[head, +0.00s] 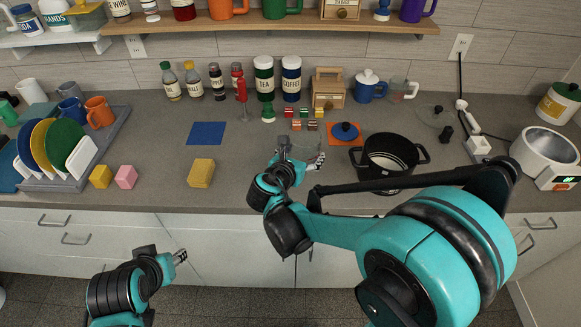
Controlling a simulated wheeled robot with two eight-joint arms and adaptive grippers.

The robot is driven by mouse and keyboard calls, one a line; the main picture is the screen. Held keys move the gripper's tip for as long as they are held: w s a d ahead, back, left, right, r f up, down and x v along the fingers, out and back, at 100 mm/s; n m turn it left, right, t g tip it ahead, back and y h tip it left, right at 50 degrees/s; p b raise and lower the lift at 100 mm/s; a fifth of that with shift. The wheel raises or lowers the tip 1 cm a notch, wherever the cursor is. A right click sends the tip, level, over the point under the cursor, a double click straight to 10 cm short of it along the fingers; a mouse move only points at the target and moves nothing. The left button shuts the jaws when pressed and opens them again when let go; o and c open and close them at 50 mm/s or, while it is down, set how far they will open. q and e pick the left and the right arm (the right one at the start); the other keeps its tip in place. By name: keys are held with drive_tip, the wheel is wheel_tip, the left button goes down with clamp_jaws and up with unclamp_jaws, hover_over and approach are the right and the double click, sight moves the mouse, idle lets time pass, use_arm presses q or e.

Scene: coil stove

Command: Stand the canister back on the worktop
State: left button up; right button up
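A yellow-and-white canister with a green lid (556,106) is at the far right. I cannot tell which one is meant. My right gripper (302,155) is over the middle of the worktop, its fingers apart. A clear, glass-like thing (307,146) shows at the fingers; I cannot tell whether they grip it. My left gripper (181,256) is low in front of the drawers, away from the canisters; its fingers are too small to read.
A dish rack (60,178) fills the left. A yellow sponge (201,173) and a blue mat (206,133) lie mid-left. A shelf (190,24) hangs above. Bare worktop surrounds the mat.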

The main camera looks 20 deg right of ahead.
drive_tip(key=w+a+f, duration=0.1)
drive_tip(key=w+f+b, duration=0.1)
drive_tip(key=w, duration=0.1)
drive_tip(key=w+a+f, duration=0.1)
drive_tip(key=shift+w+a+f, duration=0.1)
drive_tip(key=shift+w+a, duration=0.1)
drive_tip(key=shift+a, duration=0.1)
wheel_tip(320, 180, down, 4)
drive_tip(key=b, duration=0.2)
drive_tip(key=shift+f+b, duration=0.1)
drive_tip(key=shift+b, duration=0.25)
drive_tip(key=o, duration=1.1)
drive_tip(key=shift+f, duration=0.1)
drive_tip(key=o, duration=0.4)
drive_tip(key=shift+o, duration=0.2)
